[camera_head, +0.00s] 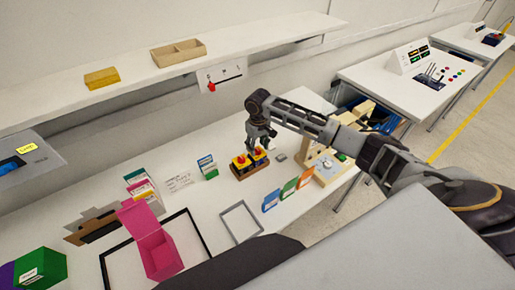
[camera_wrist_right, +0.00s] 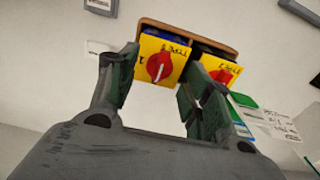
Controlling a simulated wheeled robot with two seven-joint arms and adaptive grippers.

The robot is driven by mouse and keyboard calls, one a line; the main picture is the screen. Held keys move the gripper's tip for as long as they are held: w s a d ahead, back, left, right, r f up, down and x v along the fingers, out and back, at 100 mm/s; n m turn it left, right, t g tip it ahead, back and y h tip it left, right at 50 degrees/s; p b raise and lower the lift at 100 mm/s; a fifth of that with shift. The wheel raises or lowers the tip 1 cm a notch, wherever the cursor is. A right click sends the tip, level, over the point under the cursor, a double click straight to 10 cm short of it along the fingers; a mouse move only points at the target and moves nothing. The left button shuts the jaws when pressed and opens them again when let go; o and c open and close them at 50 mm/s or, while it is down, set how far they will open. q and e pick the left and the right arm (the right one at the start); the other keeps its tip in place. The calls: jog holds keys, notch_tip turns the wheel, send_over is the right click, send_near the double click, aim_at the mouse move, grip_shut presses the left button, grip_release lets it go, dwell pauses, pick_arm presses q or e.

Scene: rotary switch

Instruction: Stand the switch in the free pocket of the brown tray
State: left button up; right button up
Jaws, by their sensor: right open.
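The brown tray (camera_head: 251,173) stands on the white table, and its rim (camera_wrist_right: 188,29) shows in the right wrist view. Two yellow switches with red knobs sit side by side in it, so both places look occupied. One switch (camera_wrist_right: 161,57) lies between the spread fingers of my right gripper (camera_wrist_right: 160,92); the other switch (camera_wrist_right: 218,73) is beside it, partly behind a finger. In the head view my right gripper (camera_head: 261,143) is just above the tray, open. Whether the fingers touch the switch cannot be told. My left gripper does not show.
A grey frame (camera_head: 241,222) and an open pink box (camera_head: 152,243) are nearer. A shelf (camera_head: 130,70) runs behind.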

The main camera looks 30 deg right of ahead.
notch_tip(320, 180, up, 10)
jog(key=b, duration=0.1)
jog(key=shift+s+r, duration=0.15)
jog(key=shift+r, duration=0.1)
